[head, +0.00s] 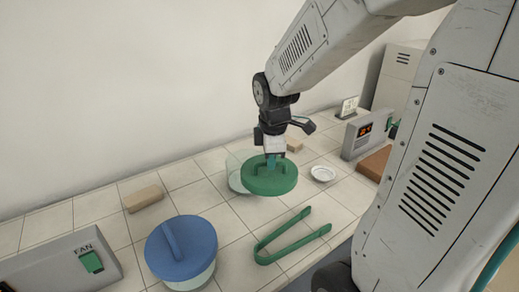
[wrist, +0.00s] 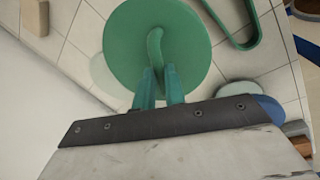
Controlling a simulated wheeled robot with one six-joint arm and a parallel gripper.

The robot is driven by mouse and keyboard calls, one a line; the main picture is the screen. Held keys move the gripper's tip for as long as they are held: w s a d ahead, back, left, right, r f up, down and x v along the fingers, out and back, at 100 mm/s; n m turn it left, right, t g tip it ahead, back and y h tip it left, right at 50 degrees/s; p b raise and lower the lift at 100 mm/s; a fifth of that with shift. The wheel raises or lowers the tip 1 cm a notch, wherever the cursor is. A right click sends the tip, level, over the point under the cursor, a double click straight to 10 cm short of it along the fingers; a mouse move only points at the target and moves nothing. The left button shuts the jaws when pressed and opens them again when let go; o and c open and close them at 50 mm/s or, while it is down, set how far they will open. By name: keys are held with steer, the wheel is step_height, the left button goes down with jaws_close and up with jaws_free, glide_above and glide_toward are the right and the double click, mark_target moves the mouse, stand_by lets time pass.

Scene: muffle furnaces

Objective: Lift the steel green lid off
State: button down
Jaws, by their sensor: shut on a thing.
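The green lid (head: 270,179) is a round disc with an upright handle on top. My gripper (head: 271,160) is shut on that handle. In the wrist view, my gripper (wrist: 159,90) has both fingers at the handle, and the lid (wrist: 122,45) fills the upper middle. A clear glass vessel (head: 236,171) shows behind and left of the lid, partly covered by it. Its pale rim also shows in the wrist view (wrist: 103,76). The lid appears apart from the vessel, raised and offset to the right; the exact gap is unclear.
A blue-lidded glass jar (head: 181,248) stands front left. Green tongs (head: 290,236) lie in front of the lid. A white dish (head: 323,174) lies to its right. Tan blocks (head: 143,199) lie near the wall. A control box (head: 365,133) stands back right and a fan box (head: 60,272) front left.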

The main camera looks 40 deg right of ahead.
mark_target(274, 178)
steer(key=shift+s+r, duration=0.2)
steer(key=shift+s, duration=0.55)
steer(key=shift+s+a+r, duration=0.1)
steer(key=shift+s+r, duration=0.05)
steer(key=shift+r, duration=1.75)
steer(key=shift+s, duration=0.15)
